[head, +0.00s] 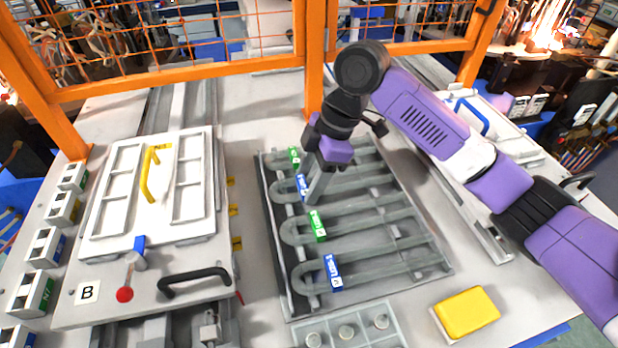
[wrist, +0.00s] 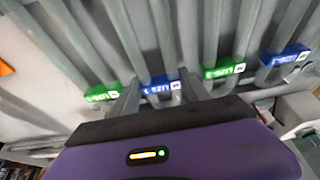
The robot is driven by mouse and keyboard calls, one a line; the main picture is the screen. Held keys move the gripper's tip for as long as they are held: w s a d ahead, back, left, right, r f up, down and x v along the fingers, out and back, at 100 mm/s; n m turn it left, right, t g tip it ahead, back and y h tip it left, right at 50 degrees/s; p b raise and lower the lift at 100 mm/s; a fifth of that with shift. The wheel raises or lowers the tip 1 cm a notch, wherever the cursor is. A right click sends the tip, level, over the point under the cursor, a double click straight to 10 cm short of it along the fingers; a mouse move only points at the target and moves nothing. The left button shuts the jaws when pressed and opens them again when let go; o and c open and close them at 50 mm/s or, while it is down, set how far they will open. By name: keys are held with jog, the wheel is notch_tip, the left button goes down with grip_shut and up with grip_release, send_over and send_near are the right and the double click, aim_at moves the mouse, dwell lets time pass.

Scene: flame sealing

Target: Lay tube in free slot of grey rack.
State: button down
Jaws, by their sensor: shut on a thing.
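The grey rack (head: 273,255) lies in the middle of the table in the head view, with several U-shaped grey tubes across it. Their bends and tags are at the rack's left side. My gripper (head: 314,197) points down and is shut on the blue-tagged tube (head: 303,187) near its bend, second from the back. In the wrist view my fingers stand on either side of this blue-tagged tube (wrist: 161,86). A green-tagged tube (head: 294,157) lies behind it; another green-tagged tube (head: 318,226) and a blue-tagged tube (head: 333,271) lie in front. I cannot tell whether the held tube touches the rack.
A white panel fixture (head: 100,240) with a yellow handle and a black handle (head: 195,278) stands left of the rack. A yellow block (head: 467,311) lies at the front right. A grey tray (head: 350,335) sits at the front. An orange fence (head: 180,78) runs behind.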

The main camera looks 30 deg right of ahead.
jog(key=shift+f, duration=0.1)
jog(key=c, duration=0.6)
grip_release()
jog(key=shift+o, duration=0.2)
jog(key=b+v, duration=0.1)
jog(key=v, duration=1.1)
